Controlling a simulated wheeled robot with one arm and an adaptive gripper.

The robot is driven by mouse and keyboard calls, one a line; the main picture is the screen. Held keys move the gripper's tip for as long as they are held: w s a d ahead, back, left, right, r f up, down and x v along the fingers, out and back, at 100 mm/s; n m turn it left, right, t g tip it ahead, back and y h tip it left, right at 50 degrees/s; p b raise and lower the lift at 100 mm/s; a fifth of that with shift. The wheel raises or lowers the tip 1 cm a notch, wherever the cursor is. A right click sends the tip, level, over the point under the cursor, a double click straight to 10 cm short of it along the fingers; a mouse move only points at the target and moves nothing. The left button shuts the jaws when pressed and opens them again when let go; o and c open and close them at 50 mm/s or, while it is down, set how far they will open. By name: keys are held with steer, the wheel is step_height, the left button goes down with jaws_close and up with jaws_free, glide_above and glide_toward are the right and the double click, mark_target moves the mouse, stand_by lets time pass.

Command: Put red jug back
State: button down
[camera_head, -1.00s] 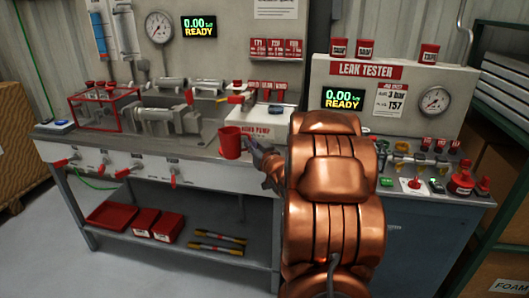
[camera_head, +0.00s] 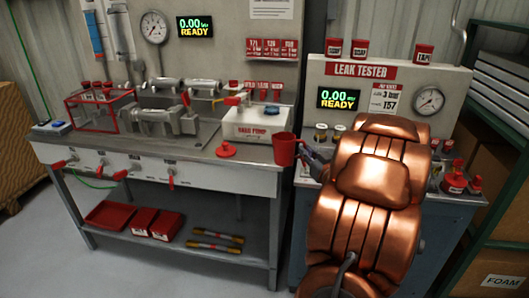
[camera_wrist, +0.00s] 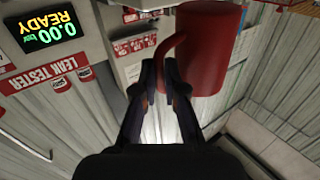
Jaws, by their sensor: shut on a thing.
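The red jug (camera_head: 285,149) is held upright in front of the gap between the two benches, beside the white hand pump box. My gripper (camera_head: 312,158) is shut on it, reaching in from its right; my copper arm hides part of the leak tester bench. In the wrist view the red jug (camera_wrist: 207,48) fills the upper middle, and my gripper's fingers (camera_wrist: 165,78) are closed on its handle. I cannot tell whether the jug touches the bench edge.
A red funnel-shaped piece (camera_head: 226,150) sits on the left bench near its front. The hand pump box (camera_head: 255,122) stands behind it. The leak tester panel (camera_head: 390,88) rises at the right. A green shelf rack (camera_head: 490,150) stands at far right. Floor in front is clear.

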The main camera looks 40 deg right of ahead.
steer(key=x, duration=0.5)
steer(key=a+f+p+x, duration=0.1)
steer(key=x, duration=0.4)
steer(key=p+x, duration=0.1)
steer(key=x, duration=0.4)
steer(key=shift+w+a+f, duration=0.25)
steer(key=shift+w, duration=0.45)
steer(key=shift+f+p, duration=0.35)
steer(key=shift+f, duration=1.45)
steer(key=shift+f, duration=0.15)
steer(key=c, duration=1.2)
jaws_free()
steer(key=shift+c, duration=0.2)
